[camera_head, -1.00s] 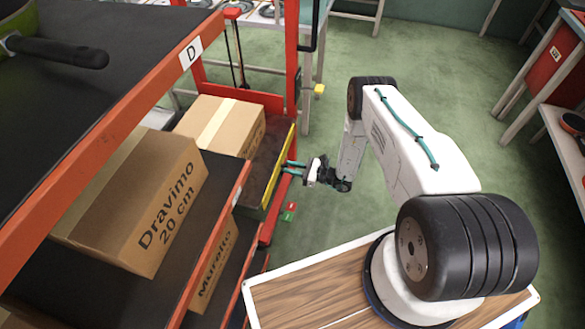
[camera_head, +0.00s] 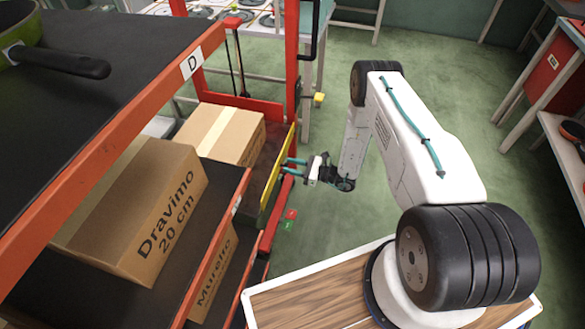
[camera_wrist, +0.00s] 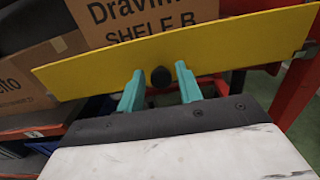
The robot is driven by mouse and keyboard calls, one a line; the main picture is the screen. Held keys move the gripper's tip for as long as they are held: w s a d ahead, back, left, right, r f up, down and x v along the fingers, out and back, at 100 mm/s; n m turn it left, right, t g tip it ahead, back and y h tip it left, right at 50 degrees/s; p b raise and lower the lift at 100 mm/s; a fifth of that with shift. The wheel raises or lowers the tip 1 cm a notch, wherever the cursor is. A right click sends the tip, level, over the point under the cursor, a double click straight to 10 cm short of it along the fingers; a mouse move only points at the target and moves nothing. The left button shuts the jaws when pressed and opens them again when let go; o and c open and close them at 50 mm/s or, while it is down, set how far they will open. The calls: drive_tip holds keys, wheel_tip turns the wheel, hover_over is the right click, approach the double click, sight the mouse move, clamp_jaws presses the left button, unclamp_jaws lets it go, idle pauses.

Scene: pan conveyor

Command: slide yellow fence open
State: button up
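The yellow fence (camera_wrist: 215,52) is a long flat bar across the wrist view, with a round black knob (camera_wrist: 161,77) on its face. It also shows in the head view as a yellow strip (camera_head: 277,167) along the shelf's edge. My gripper (camera_wrist: 160,84) has its two teal fingers apart, one on each side of the knob, with gaps between fingers and knob. In the head view my gripper (camera_head: 293,168) reaches in from the right to the fence. Whether the fingertips touch the fence cannot be told.
A Dravimo carton (camera_head: 145,215) and another carton (camera_head: 222,134) stand on the red-framed rack. A red post (camera_head: 292,75) rises beyond the fence. Red and green buttons (camera_head: 289,220) sit low near the rack. The green floor (camera_head: 310,245) right of it is clear.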

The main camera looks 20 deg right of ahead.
drive_tip(key=shift+o, duration=0.4)
drive_tip(key=shift+s+f, duration=0.1)
drive_tip(key=v, duration=0.7)
drive_tip(key=shift+s+d, duration=0.2)
drive_tip(key=shift+d, duration=0.1)
